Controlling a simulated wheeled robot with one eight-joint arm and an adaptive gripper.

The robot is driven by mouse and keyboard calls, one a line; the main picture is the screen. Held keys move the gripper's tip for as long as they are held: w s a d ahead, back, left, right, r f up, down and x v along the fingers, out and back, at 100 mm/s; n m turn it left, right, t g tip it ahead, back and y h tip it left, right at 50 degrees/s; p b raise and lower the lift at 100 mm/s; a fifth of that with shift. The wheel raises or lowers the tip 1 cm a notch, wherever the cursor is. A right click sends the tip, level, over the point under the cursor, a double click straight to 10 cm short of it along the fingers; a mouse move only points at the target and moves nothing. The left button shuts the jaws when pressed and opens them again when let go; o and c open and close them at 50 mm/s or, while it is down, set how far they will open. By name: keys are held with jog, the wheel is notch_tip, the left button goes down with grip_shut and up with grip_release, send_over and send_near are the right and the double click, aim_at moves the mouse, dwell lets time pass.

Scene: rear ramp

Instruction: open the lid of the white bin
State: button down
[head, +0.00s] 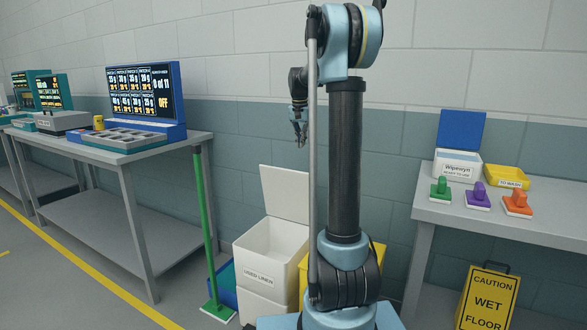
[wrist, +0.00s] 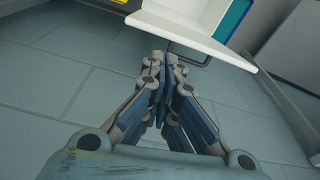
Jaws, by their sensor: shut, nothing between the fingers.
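The white bin (head: 262,255), labelled "USED LINEN", stands on the floor by the wall. Its white lid (head: 287,193) is raised, standing upright and leaning slightly back at the rear of the bin, so the mouth is uncovered. My gripper (head: 300,143) is shut and empty, pointing down above the lid's upper edge near the wall. In the wrist view my gripper (wrist: 163,68) has its fingertips together just below a dark handle (wrist: 188,56) at the edge of the white lid (wrist: 195,28). I cannot tell whether they touch.
A blue bin (head: 224,284) and a green-handled broom (head: 206,230) are left of the white bin. A yellow bin (head: 312,272) is right of it, partly behind my arm. Tables stand on both sides. A yellow wet-floor sign (head: 488,297) is at the lower right.

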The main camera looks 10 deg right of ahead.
jog(key=w+f+m, duration=0.1)
jog(key=w+f, duration=0.2)
jog(key=w, duration=0.9)
notch_tip(320, 180, down, 11)
jog(key=s+a, duration=0.1)
jog(key=shift+s+m, duration=0.15)
jog(key=shift+m, duration=0.15)
jog(key=shift+a+f, duration=0.1)
